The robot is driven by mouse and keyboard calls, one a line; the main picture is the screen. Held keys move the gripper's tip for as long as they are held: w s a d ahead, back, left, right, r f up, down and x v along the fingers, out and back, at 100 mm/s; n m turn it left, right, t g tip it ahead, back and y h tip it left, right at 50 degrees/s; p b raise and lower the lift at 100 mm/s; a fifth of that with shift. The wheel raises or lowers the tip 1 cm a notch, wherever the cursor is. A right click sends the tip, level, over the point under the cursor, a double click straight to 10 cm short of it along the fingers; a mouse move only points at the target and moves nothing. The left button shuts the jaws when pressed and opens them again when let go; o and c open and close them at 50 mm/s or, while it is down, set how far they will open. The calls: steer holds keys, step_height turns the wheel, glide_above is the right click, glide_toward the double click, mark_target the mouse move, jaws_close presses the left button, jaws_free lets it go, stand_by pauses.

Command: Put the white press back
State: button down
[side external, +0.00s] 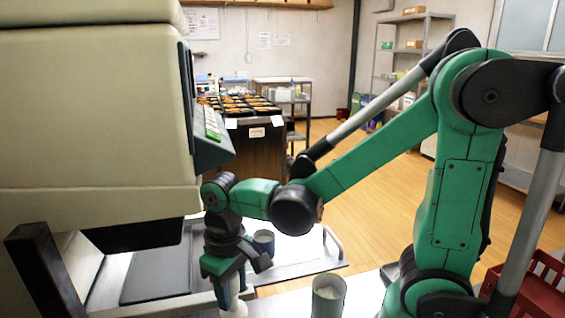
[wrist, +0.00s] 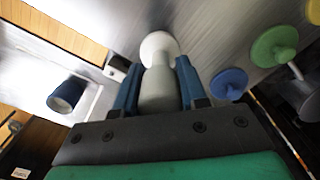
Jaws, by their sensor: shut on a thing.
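The white press (wrist: 158,48) has a pale grey handle and a round white end. My gripper (wrist: 157,90) is shut on its handle, with one blue finger on each side. In the side external view my gripper (side external: 228,280) points down at the lower edge, and the white press (side external: 235,308) shows below it, partly cut off by the frame. I cannot tell whether the press touches the surface under it. In the wrist view a blue press (wrist: 229,83), a green press (wrist: 275,44) and part of a yellow one (wrist: 314,11) are to the right, apart from the white press.
A dark blue cup (side external: 264,242) stands on the metal surface behind my gripper; it also shows in the wrist view (wrist: 67,95). A grey-green cup (side external: 328,295) with white contents is at the front. The large cream machine (side external: 95,130) stands close on the left. A red crate (side external: 540,290) is at right.

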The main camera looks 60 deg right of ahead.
mark_target(234, 310)
steer(key=shift+f, duration=1.7)
steer(key=shift+f, duration=0.1)
steer(key=shift+c, duration=2.4)
jaws_free()
step_height(234, 310, up, 12)
steer(key=shift+f, duration=0.1)
steer(key=shift+s+d+f+t, duration=0.15)
steer(key=shift+d+t, duration=0.3)
steer(key=shift+t, duration=0.45)
steer(key=shift+w+d+f+t, duration=0.1)
steer(key=shift+d+f+t, duration=0.25)
steer(key=shift+t, duration=0.55)
steer(key=shift+w+d+f+t, duration=0.15)
steer(key=shift+d+t, duration=0.35)
steer(key=shift+t, duration=0.4)
steer(key=shift+w+d+f+t, duration=0.1)
steer(key=shift+d+f+t, duration=0.25)
steer(key=shift+t, duration=0.55)
